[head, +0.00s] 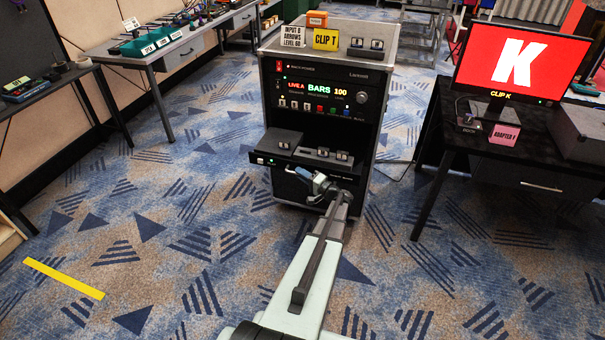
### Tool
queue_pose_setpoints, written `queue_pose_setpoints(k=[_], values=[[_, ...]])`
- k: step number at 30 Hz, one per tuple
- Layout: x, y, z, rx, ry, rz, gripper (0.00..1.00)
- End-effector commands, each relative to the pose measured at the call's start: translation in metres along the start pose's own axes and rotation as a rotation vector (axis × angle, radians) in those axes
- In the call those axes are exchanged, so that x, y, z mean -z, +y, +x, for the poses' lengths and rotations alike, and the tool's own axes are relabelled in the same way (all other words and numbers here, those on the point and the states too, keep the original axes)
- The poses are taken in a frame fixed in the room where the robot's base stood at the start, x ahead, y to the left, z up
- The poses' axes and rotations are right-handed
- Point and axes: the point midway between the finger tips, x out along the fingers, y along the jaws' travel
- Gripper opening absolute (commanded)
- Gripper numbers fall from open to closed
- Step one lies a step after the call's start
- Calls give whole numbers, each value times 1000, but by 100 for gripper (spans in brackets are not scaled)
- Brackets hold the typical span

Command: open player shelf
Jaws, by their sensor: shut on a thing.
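The player shelf (270,159) is a dark shelf low in the black rack case (390,95). It sticks out of the rack toward me. Small dark devices (283,144) sit on it, and a small green light shows at its front left. My gripper (303,174) is at the shelf's front edge, near its middle, and is shut on the shelf's front. The exact grip is small and partly hidden by my gripper and wrist.
A desk with a red monitor (522,62) showing a K stands at the right. A long table (108,45) with green trays is at the back left. A dark table (45,93) is at the far left.

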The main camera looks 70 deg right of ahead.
Motion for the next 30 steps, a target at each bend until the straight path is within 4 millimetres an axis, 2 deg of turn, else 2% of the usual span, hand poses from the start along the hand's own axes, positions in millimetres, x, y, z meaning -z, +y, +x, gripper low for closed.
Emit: queue_pose_setpoints(k=[6, 7, 13, 23, 26, 30], values=[[3, 0, -1, 0, 6, 1, 0], [3, 0, -1, 0, 7, 1, 20], [2, 0, 0, 0, 5, 1, 38], [2, 1, -3, -2, 3, 1, 38], [1, 1, -12, -2, 4, 1, 38], [1, 0, -35, -2, 7, 1, 38]])
